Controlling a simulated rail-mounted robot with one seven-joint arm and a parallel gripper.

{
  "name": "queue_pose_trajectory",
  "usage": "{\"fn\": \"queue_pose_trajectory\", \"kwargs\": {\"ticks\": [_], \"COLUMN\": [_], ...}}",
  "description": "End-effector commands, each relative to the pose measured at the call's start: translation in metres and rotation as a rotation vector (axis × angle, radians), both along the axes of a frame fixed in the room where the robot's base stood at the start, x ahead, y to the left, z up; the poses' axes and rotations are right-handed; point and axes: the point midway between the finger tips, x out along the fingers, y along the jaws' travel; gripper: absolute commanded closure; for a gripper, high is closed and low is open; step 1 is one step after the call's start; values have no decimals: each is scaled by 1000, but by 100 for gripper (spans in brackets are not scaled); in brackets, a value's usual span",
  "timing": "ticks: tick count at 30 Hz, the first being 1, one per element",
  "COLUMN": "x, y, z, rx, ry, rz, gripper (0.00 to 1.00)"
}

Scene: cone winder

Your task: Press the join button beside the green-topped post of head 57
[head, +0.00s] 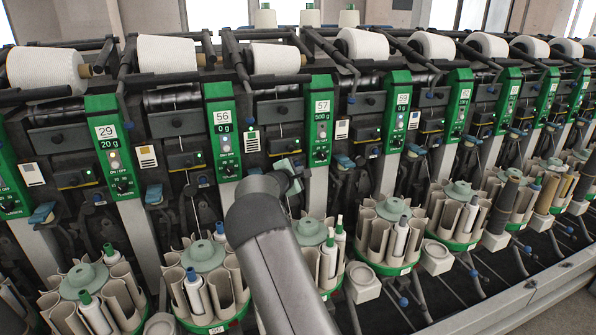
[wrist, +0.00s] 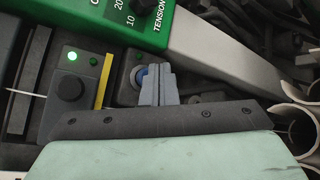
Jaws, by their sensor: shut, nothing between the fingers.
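The green-topped post of head 57 (head: 320,120) stands in the middle of the head view, with its number label and display near the top. Its green panel (wrist: 185,25) with the tension dial crosses the top of the wrist view. A blue-rimmed button (wrist: 139,76) sits on a dark box beside the panel, partly hidden by my fingertips. My gripper (wrist: 159,84) is shut and empty, its fingertips right in front of this button. Whether they touch it I cannot tell. In the head view my gripper (head: 291,171) is just left of the post's lower part and covers the button.
A dark round knob (wrist: 69,88) with a lit green lamp (wrist: 71,57) and a yellow strip (wrist: 104,80) lie left of the button. The head 56 post (head: 222,130) stands to the left. Tube carousels (head: 205,257) line the front below.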

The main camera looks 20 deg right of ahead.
Motion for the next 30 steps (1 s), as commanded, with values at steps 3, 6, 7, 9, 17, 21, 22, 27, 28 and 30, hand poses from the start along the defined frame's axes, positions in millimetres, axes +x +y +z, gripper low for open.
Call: {"fn": "queue_pose_trajectory", "kwargs": {"ticks": [3,6,7,9,17,21,22,27,28,30], "x": [-2,-2,-2,-2,-12,-22,-24,-37,-39,-45], "y": [0,0,0,0,1,1,1,2,3,2], "z": [-1,0,0,0,-4,-4,-5,-4,-4,-4], "rx": [1,1,1,1,0,0,-1,1,1,1], "ry": [1,1,1,1,-1,-1,-1,-1,-1,-1], "rz": [-1,-1,-1,-1,0,0,1,1,1,0], "gripper": [100,100,100,100,100,100,100,100,100,100]}}
